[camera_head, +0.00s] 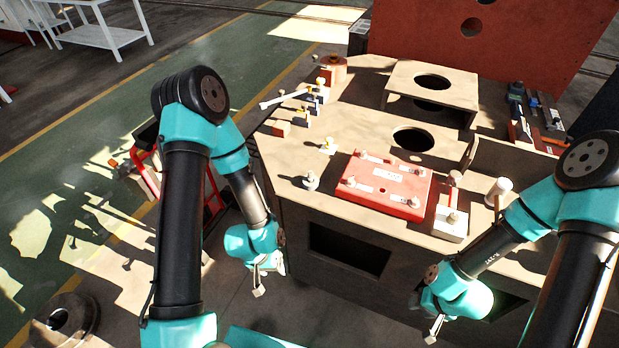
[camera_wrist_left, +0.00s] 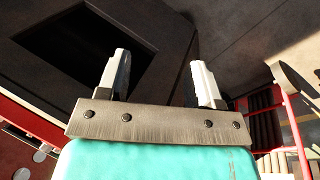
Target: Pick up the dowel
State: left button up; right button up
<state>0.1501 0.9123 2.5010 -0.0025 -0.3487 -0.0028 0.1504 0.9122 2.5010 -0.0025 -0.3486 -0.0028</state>
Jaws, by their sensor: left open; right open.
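I cannot make out for sure which piece is the dowel. A small pale cylinder (camera_head: 498,187) stands near the right end of the bench top, partly close behind my right arm. A red board (camera_head: 390,183) with several small pale pegs on it lies flat near the front edge. My left gripper (camera_head: 262,283) hangs in front of the bench, below its top; in the left wrist view its fingers (camera_wrist_left: 160,78) are spread with nothing between them. My right gripper (camera_head: 434,328) is open, low in front of the bench, apart from everything on it.
The wooden bench top (camera_head: 300,160) has round holes. A white block (camera_head: 450,224) with a red-topped post stands right of the red board. Small fittings (camera_head: 312,98) line the back left. A raised wooden stand (camera_head: 445,80) is at the back. A red frame (camera_head: 213,200) stands left.

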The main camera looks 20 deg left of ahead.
pick_arm(q)
jog(key=shift+c, duration=0.8)
jog(key=w+d+r+m, duration=0.2)
jog(key=w+r+m, duration=0.2)
jog(key=w+m, duration=0.4)
jog(key=w+d+r+m, duration=0.1)
jog(key=w+r+m, duration=0.4)
jog(key=w, duration=0.6)
jog(key=w+r+m+y, duration=0.2)
jog(key=w+r+m, duration=0.4)
jog(key=r, duration=0.3)
jog(key=w+r+m+y, duration=0.1)
jog(key=w+r+m, duration=0.6)
jog(key=r, duration=0.2)
jog(key=shift+d+g+y, duration=0.25)
jog(key=shift+g+y, duration=0.15)
